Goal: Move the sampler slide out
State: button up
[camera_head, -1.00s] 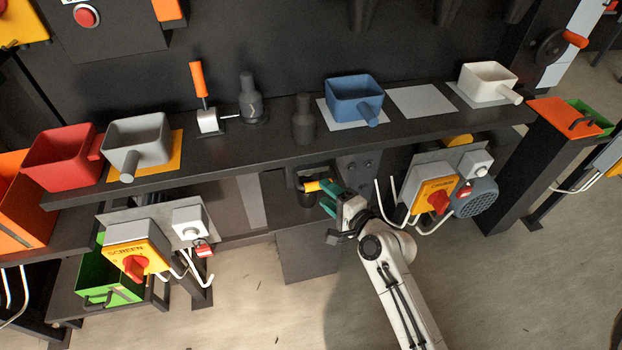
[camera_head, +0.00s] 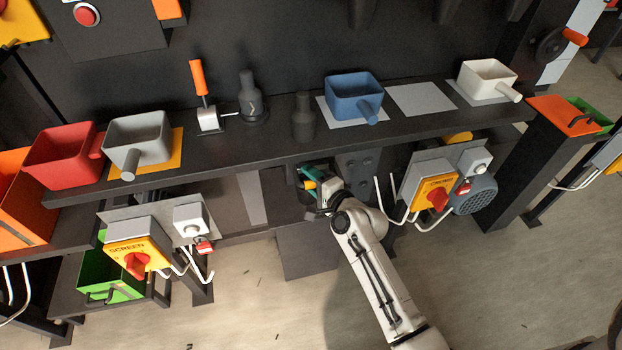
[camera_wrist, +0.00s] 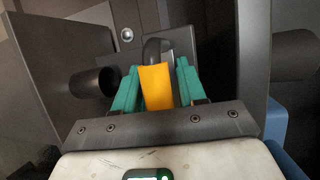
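The sampler slide's yellow handle (camera_wrist: 157,87) shows in the wrist view between the two green fingers of my gripper (camera_wrist: 157,88). A gap shows on each side of the handle, wider on the right, so the fingers are open around it. A dark curved piece (camera_wrist: 155,48) joins the far end of the handle. In the head view my gripper (camera_head: 310,178) is under the shelf, at the dark sampler housing (camera_head: 292,174). My wrist covers most of the handle there.
The shelf (camera_head: 240,153) above my gripper carries a blue scoop (camera_head: 352,97), a grey scoop (camera_head: 138,140) and dark bottles (camera_head: 303,118). An orange-yellow switch box (camera_head: 432,190) with white cables is to the right. A dark cylinder (camera_wrist: 92,82) is left of the fingers.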

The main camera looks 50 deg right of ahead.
jog(key=shift+s+f, duration=0.1)
jog(key=shift+f, duration=0.15)
grip_shut()
jog(key=s+a+p, duration=0.1)
jog(key=s+a, duration=0.3)
jog(key=s, duration=0.3)
jog(key=shift+a+f, duration=0.25)
jog(key=shift+a, duration=0.15)
jog(key=shift+o, duration=0.6)
grip_release()
jog(key=shift+o, duration=0.7)
jog(key=shift+a+r, duration=0.1)
jog(key=shift+o, duration=0.3)
jog(key=shift+r, duration=0.15)
